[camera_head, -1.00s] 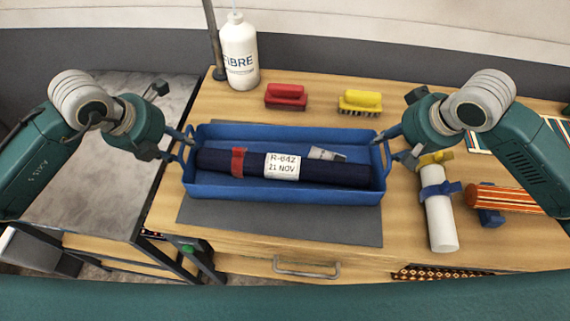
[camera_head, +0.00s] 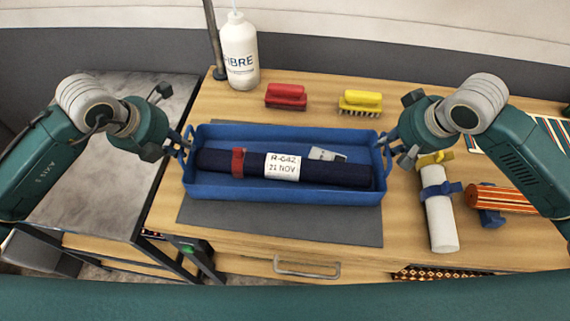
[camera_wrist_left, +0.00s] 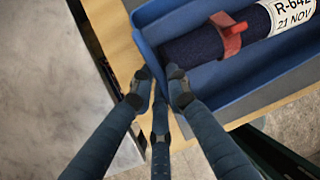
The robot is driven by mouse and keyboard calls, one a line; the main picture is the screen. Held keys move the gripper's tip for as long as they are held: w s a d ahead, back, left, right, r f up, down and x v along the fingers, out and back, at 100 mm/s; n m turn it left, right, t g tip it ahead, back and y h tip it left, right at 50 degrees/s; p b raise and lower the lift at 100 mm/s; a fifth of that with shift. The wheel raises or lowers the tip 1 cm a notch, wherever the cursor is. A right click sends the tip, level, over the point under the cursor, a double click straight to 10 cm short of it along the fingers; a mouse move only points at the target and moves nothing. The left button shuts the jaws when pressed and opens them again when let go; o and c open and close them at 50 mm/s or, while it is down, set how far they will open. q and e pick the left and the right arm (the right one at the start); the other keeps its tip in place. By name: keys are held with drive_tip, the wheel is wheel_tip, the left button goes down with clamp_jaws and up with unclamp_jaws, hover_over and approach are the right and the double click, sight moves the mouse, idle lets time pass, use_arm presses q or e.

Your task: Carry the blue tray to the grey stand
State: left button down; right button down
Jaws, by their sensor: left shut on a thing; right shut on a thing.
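The blue tray (camera_head: 280,191) sits on a dark grey mat (camera_head: 300,226) on the wooden bench. It holds a dark blue rolled rug (camera_head: 335,173) with a red strap and a white label, and a small grey-white item (camera_head: 326,154) behind the roll. My left gripper (camera_head: 184,150) is shut on the tray's left handle; its fingers also show in the left wrist view (camera_wrist_left: 160,86) at the tray's end wall. My right gripper (camera_head: 387,149) is shut on the right handle. The grey stand (camera_head: 105,200), with a marbled top, is left of the bench.
A white bottle (camera_head: 239,55), a red brush (camera_head: 286,96) and a yellow brush (camera_head: 360,102) stand behind the tray. A white roll (camera_head: 441,222) and a striped roll (camera_head: 507,199) lie to its right. The stand's visible top is clear.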

use_arm(q)
drive_tip(key=shift+w+r, duration=0.1)
drive_tip(key=shift+r, duration=0.15)
use_arm(e)
drive_tip(key=shift+w+r, duration=0.1)
drive_tip(key=shift+r, duration=0.15)
